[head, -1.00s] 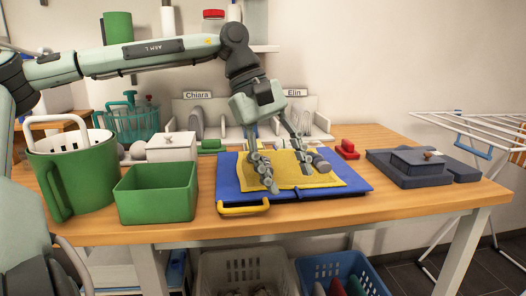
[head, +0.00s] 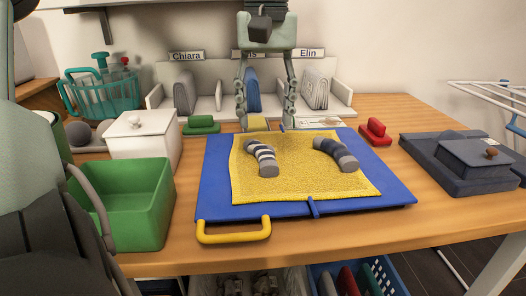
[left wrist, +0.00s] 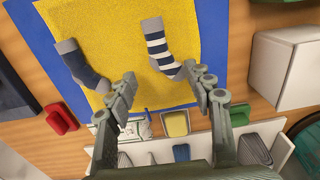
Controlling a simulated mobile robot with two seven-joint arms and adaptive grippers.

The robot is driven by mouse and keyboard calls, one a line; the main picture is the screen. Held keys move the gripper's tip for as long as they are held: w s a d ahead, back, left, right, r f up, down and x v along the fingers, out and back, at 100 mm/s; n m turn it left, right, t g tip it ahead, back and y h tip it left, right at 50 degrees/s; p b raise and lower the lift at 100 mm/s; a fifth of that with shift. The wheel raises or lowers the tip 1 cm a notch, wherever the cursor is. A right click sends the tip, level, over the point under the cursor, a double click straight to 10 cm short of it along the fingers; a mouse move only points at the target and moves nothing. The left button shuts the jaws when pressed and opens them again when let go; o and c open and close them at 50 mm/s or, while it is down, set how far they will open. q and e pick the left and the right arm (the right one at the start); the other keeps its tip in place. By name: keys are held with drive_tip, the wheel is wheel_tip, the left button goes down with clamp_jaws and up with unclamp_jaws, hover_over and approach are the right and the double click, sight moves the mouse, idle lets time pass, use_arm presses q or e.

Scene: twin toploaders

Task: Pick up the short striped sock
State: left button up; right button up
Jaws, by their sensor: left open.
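A short sock with navy and white stripes and grey ends (head: 262,157) lies on the left part of a yellow cloth, and it shows in the left wrist view (left wrist: 158,45). A darker navy and grey sock (head: 336,154) lies apart to its right, and it also shows in the left wrist view (left wrist: 80,62). My left gripper (head: 265,124) is open and empty, pointing down behind the striped sock near the cloth's back edge. In the left wrist view its fingertips (left wrist: 158,74) spread around the striped sock's near end, without visible contact. My right gripper is not in view.
The yellow cloth (head: 300,190) lies on a blue board (head: 220,190) with a yellow handle (head: 234,231). A green bin (head: 135,205) and white lidded box (head: 145,145) stand left. A dark lidded box (head: 465,165) stands right. Name-labelled sorting compartments (head: 205,100) stand behind.

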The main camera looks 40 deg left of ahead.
sight(264, 149)
use_arm(q)
drive_tip(key=f, duration=0.3)
drive_tip(key=shift+s+d+f, duration=0.2)
drive_tip(key=shift+s+f, duration=0.05)
drive_tip(key=shift+f, duration=0.05)
wheel_tip(264, 149, down, 2)
drive_tip(key=shift+f, duration=0.25)
drive_tip(key=shift+a, duration=0.1)
drive_tip(key=shift+c, duration=0.7)
drive_tip(key=c, duration=0.8)
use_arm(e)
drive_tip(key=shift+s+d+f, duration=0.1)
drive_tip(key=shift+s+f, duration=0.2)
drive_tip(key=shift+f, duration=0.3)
